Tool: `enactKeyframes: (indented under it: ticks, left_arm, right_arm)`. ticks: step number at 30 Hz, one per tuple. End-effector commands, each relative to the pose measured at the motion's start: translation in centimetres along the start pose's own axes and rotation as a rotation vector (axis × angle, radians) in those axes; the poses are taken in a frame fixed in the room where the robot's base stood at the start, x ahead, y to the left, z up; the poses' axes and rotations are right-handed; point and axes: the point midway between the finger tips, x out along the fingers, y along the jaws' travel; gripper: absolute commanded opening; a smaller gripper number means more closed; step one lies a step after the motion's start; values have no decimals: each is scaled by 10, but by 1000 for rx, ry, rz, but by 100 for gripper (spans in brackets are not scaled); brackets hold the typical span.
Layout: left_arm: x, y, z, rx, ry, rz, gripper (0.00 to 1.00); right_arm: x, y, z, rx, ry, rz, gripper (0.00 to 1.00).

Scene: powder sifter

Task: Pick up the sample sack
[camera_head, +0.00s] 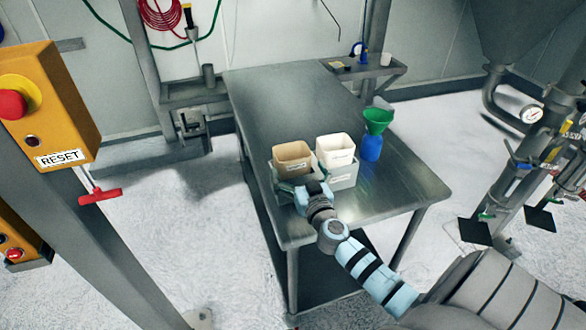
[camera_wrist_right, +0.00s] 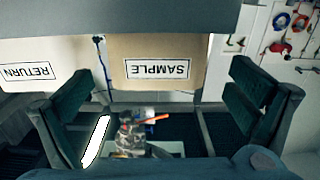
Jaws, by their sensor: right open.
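The sample sack is a brown, open-topped, box-like sack (camera_head: 292,152) in the left part of a grey holder (camera_head: 345,181) on the steel table. In the right wrist view the brown sack (camera_wrist_right: 158,48) fills the upper middle, its SAMPLE label upside down. My right gripper (camera_head: 308,192) is at the front of the holder, close to the sack. In the right wrist view the open right gripper (camera_wrist_right: 162,88) has one finger on each side of the label, with nothing gripped. Whether a finger touches the sack cannot be told. My left gripper is not in view.
A white RETURN sack (camera_head: 336,148) stands right beside the brown one; it also shows in the right wrist view (camera_wrist_right: 38,80). A blue bottle (camera_head: 371,148) with a green funnel (camera_head: 378,116) stands to its right. The rear of the steel table (camera_head: 285,95) is clear.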

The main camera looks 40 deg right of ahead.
Motion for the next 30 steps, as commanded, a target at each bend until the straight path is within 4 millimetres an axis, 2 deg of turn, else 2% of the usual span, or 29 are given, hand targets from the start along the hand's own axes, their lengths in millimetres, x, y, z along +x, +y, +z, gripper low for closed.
enactKeyframes:
  ticks: [4, 7, 10, 17, 27, 29, 30]
  left_arm:
    - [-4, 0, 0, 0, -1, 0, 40]
    - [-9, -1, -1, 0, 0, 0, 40]
    - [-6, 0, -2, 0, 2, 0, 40]
    - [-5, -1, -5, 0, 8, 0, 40]
    - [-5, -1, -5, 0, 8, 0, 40]
    - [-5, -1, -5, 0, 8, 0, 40]
    - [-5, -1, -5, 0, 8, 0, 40]
  right_arm:
    - [16, 2, -2, 0, -1, 2, 100]
    - [36, 5, -6, -1, -1, 3, 100]
    - [52, 6, -3, 0, 0, 4, 100]
    - [57, 6, -2, 0, -2, 4, 100]
    - [56, 6, -2, -1, -2, 4, 47]
    - [56, 6, -2, -1, -2, 4, 38]
    - [56, 6, -2, -1, -2, 4, 37]
